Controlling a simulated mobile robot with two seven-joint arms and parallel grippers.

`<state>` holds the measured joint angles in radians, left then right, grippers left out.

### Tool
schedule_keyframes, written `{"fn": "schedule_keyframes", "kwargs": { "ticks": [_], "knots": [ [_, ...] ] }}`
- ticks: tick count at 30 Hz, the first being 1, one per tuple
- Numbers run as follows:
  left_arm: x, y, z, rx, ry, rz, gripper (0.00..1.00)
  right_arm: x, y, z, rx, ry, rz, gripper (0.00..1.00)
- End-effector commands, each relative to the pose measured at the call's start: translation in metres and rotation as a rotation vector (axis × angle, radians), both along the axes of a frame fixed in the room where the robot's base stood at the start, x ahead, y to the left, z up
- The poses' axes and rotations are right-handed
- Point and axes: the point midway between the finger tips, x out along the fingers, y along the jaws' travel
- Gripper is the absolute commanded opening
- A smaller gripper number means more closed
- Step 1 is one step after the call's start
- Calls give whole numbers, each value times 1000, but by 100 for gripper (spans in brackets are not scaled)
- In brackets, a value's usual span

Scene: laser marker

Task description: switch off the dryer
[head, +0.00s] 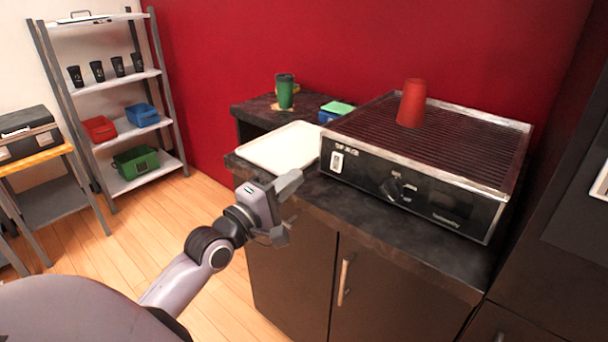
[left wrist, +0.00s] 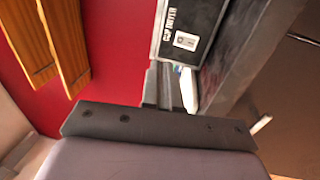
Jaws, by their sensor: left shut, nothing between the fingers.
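The dryer (head: 440,196) is a dark box with a ribbed top, standing on the black counter. Its front has a small white switch (head: 337,162) at the left end and a round black knob (head: 392,189) near the middle. My left gripper (head: 290,182) is shut and empty, in front of the counter edge, left of and lower than the switch, apart from the dryer. In the left wrist view, the dryer front (left wrist: 208,18) and the switch (left wrist: 186,41) show beyond the fingers. I cannot tell which way the switch is set. My right gripper is out of view.
A red cup (head: 411,103) stands upside down on the dryer. A white tray (head: 282,147) lies left of it, with a green cup (head: 285,92) and a blue-and-green box (head: 337,111) behind. Cabinet doors with handles (head: 344,281) are below the counter. A shelf (head: 120,135) stands far left.

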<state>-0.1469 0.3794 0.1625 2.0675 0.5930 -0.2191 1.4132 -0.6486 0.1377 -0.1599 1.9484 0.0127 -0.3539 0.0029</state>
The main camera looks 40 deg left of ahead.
Motion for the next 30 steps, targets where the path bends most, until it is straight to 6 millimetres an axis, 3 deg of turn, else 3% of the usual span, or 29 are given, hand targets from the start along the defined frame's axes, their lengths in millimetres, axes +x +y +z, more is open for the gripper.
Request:
{"fn": "schedule_keyframes", "kwargs": {
  "ticks": [7,26,30],
  "knots": [
    [-18,1,3,0,0,0,0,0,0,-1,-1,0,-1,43],
    [-19,1,3,2,1,0,0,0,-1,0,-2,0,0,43],
    [-22,-4,-17,79,41,9,0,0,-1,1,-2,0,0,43]
  ]
}}
